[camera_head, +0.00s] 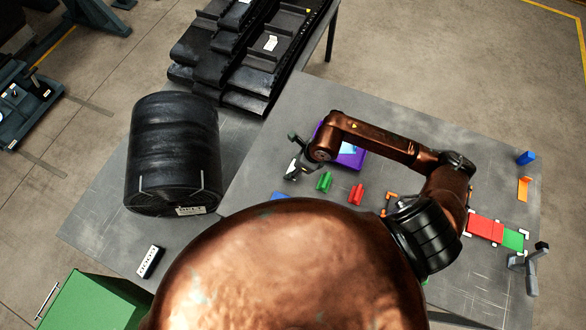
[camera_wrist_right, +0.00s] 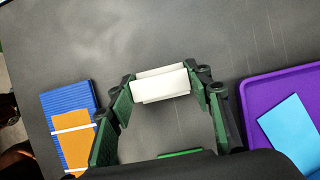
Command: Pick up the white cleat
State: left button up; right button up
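The white cleat (camera_wrist_right: 160,84) is a small white block. In the right wrist view it lies crosswise between the fingertips of my right gripper (camera_wrist_right: 161,90), with no clear gap at either end. I cannot tell whether the fingers grip it. In the head view my right gripper (camera_head: 293,156) is over the left part of the table, with white of the cleat (camera_head: 293,166) showing beside its lower finger. My left gripper is not in view.
A green cleat (camera_head: 325,182) and a red cleat (camera_head: 357,194) lie to the right. A purple tray (camera_head: 350,159) is beside my right gripper. A large black roll (camera_head: 173,150) stands left. A blue piece with orange (camera_wrist_right: 68,105) lies left in the wrist view.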

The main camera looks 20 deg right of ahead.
jog(key=shift+c, duration=0.7)
jog(key=c, duration=0.5)
jog(key=shift+r, duration=0.15)
